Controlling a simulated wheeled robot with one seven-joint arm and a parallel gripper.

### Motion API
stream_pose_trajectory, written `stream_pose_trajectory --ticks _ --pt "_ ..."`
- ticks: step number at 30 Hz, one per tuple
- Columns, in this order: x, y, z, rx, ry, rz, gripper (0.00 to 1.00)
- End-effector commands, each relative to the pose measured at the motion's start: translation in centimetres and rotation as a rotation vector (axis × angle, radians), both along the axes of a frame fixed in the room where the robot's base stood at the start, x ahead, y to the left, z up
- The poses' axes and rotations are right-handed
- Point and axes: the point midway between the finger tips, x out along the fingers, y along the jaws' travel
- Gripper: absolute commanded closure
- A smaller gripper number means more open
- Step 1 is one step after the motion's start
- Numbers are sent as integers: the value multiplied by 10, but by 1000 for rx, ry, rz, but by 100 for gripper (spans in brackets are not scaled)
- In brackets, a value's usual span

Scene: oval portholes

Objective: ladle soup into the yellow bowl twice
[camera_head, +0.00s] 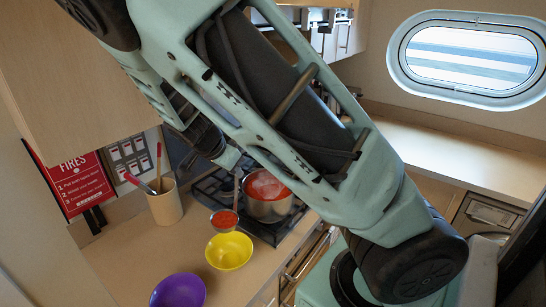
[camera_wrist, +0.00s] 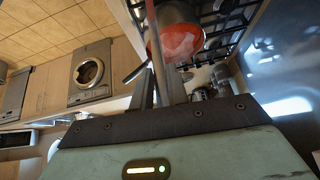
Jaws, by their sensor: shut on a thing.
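My gripper (camera_wrist: 160,90) is shut on the upright handle of a ladle (camera_wrist: 153,40). In the head view the ladle's bowl (camera_head: 224,220) holds red soup and hangs level between the pot and the yellow bowl. The yellow bowl (camera_head: 229,251) stands on the counter just in front of the ladle; its visible inside shows no soup. The steel pot (camera_head: 268,210) of red soup stands on the stove to the right of the ladle. It also shows in the wrist view (camera_wrist: 178,14). My arm hides much of the head view's middle, and the gripper's fingers are hard to make out there.
A purple bowl (camera_head: 178,291) stands nearer on the counter (camera_head: 130,250). A utensil holder (camera_head: 165,203) with red-handled tools stands at the back left, by the wall. The black stove grate (camera_head: 262,231) surrounds the pot. Counter left of the yellow bowl is clear.

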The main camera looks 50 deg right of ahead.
Motion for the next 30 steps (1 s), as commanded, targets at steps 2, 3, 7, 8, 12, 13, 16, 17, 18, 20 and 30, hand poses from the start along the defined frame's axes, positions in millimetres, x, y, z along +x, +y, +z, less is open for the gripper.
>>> stream_pose_trajectory --ticks 2,3,7,8,12,13,16,17,18,20,30 --pt "0 0 -11 0 -1 -1 100" --pt "0 0 -15 0 0 0 100" --pt "0 0 -28 -1 1 0 100" --pt "0 0 -30 -1 0 1 100" --pt "0 0 -44 0 1 1 100" --pt "0 0 -47 0 1 1 100" --pt "0 0 -56 -1 0 1 100" --pt "0 0 -59 -1 0 1 100" --pt "0 -1 -63 -1 1 -1 100" --pt "0 0 -68 0 1 -1 100" --pt "0 0 -70 0 -1 1 100"
